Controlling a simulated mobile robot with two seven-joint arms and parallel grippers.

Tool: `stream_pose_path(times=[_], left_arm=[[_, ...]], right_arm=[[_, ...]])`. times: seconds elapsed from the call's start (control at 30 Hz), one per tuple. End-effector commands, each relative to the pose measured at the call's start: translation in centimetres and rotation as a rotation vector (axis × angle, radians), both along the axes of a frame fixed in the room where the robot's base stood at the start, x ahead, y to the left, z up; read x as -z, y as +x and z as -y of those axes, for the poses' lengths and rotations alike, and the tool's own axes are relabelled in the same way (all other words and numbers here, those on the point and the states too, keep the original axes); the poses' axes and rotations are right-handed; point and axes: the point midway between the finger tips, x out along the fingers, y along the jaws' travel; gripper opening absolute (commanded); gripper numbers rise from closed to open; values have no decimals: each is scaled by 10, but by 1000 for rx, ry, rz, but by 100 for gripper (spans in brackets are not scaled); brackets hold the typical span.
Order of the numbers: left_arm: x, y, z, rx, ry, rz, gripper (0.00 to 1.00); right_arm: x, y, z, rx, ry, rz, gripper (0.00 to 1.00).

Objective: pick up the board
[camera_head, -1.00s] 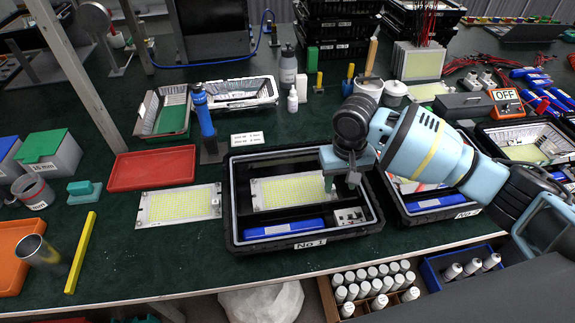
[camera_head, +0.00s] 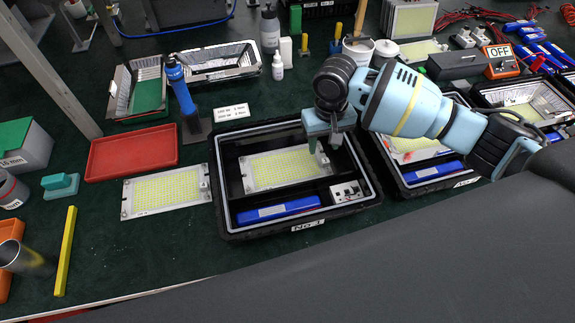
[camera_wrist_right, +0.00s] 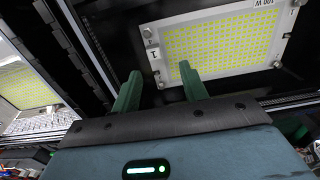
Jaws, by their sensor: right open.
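A yellow-dotted white board (camera_head: 280,166) lies inside the black case labelled No 1 (camera_head: 228,212). It also shows in the right wrist view (camera_wrist_right: 222,42), with screws at its corners and a 100W mark. A second, similar board (camera_head: 165,193) lies flat on the green table left of the case. My right gripper (camera_head: 320,155) is over the right end of the board in the case. In the right wrist view, its green fingers (camera_wrist_right: 157,74) are apart with nothing between them, near the board's edge. Whether they touch it, I cannot tell. My left gripper is not in view.
The case also holds a blue pack (camera_head: 278,210) and a small grey module (camera_head: 347,193). A second black case (camera_head: 430,188) stands close on the right. A red tray (camera_head: 133,152) and a blue cylinder on a stand (camera_head: 180,85) are to the left.

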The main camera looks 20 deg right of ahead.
Motion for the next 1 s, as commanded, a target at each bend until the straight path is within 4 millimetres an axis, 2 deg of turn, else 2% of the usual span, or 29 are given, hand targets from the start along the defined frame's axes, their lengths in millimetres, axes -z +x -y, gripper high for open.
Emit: stream_pose_path(times=[0.37, 0.67, 0.77, 1.0], left_arm=[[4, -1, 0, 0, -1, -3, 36], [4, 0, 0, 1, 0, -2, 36], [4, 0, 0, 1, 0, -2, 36], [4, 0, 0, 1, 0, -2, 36]], right_arm=[[46, -4, 7, -1, -1, -2, 44], [50, -4, 7, 0, 0, 1, 44], [50, -4, 7, 0, 0, 1, 33], [50, -4, 7, 0, 0, 1, 2]])
